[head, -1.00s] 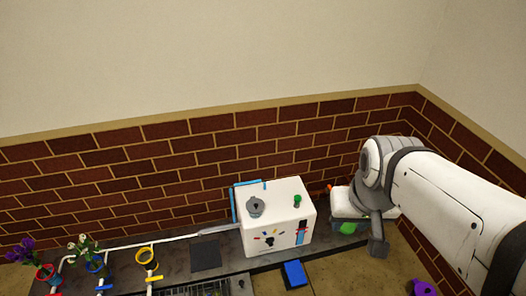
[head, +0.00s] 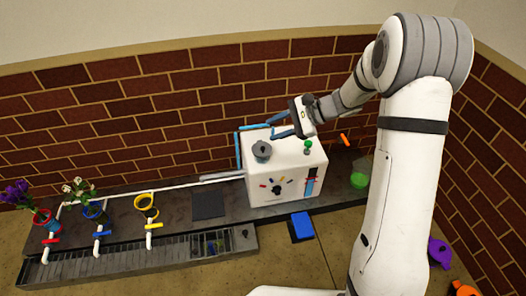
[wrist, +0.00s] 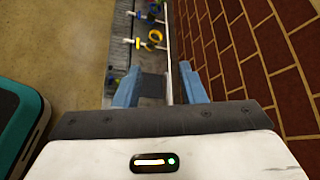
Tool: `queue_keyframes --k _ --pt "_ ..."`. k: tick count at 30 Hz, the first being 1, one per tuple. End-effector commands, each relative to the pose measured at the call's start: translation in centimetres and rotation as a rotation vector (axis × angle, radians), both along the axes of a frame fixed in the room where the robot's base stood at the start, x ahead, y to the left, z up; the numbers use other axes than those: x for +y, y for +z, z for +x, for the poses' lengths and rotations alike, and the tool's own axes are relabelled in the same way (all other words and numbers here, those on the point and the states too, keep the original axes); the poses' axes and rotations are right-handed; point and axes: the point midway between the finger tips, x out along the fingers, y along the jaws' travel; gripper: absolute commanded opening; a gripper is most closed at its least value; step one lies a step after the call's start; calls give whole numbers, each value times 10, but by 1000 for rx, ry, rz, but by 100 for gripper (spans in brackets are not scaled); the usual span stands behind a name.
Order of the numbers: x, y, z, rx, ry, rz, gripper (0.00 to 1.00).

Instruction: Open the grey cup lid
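The grey cup lid (head: 262,150) sits on top of a white box-shaped machine (head: 287,160), near its left side, and looks shut. My gripper (head: 271,127) is above the back of the machine, a little above and right of the lid in the head view. Its two blue fingers are apart with nothing between them. The fingers also show spread in the wrist view (wrist: 159,88). The lid cannot be made out in the wrist view.
A green knob (head: 308,146) stands on the machine's right top. A blue frame (head: 239,151) runs along its left side. A brick wall (head: 160,110) is close behind. Flower cups and a yellow ring holder (head: 147,203) are left. A dark pad (head: 208,205) lies between.

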Motion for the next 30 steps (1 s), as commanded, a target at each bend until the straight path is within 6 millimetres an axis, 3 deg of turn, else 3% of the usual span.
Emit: queue_keyframes --k 1,9,15,18,21,25,30 --pt "4 -40 19 52 -53 58 37" --pt "10 -178 109 263 -359 375 37" --pt "-1 -264 148 358 -540 548 37" --pt "-6 -289 157 383 -596 600 37" --pt "-9 -301 162 395 -625 627 37" --pt "-2 -305 168 396 -635 638 37" --pt "22 -306 181 396 -634 636 37"
